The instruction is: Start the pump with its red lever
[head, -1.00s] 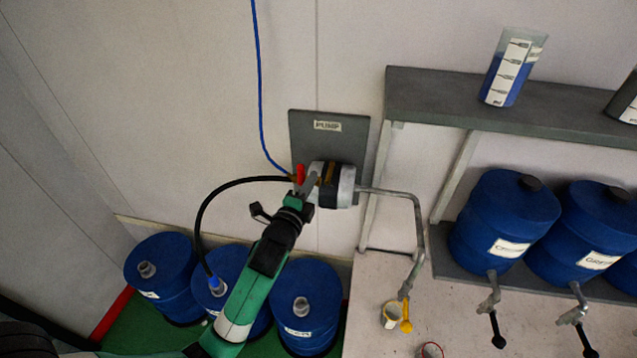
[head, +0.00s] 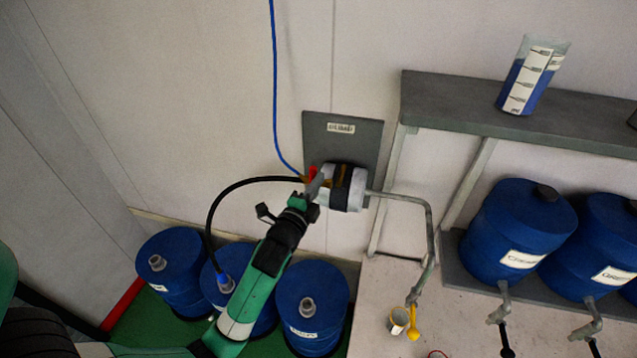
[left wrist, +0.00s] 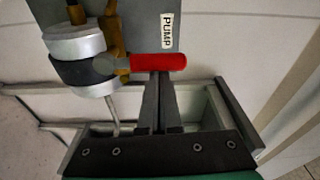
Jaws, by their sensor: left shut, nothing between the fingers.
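The pump (head: 347,188) is a silver and black cylinder on a grey wall plate labelled PUMP (head: 368,137). Its red lever (head: 312,171) shows as a small red patch in the head view, partly hidden by my gripper. In the left wrist view the red lever (left wrist: 150,63) lies level, its free end to the right, beside the pump body (left wrist: 80,50). My left gripper (head: 318,184) is shut and empty, its fingertips (left wrist: 157,78) right at the lever in the wrist view. I cannot tell whether they touch it. My right gripper is not in view.
A black hose (head: 225,190) and a blue line (head: 275,90) reach the pump. A metal spout pipe (head: 430,225) ends above a small cup (head: 398,320) and yellow scoop (head: 413,325). Blue drums (head: 311,300) stand below; a shelf (head: 440,108) is at right.

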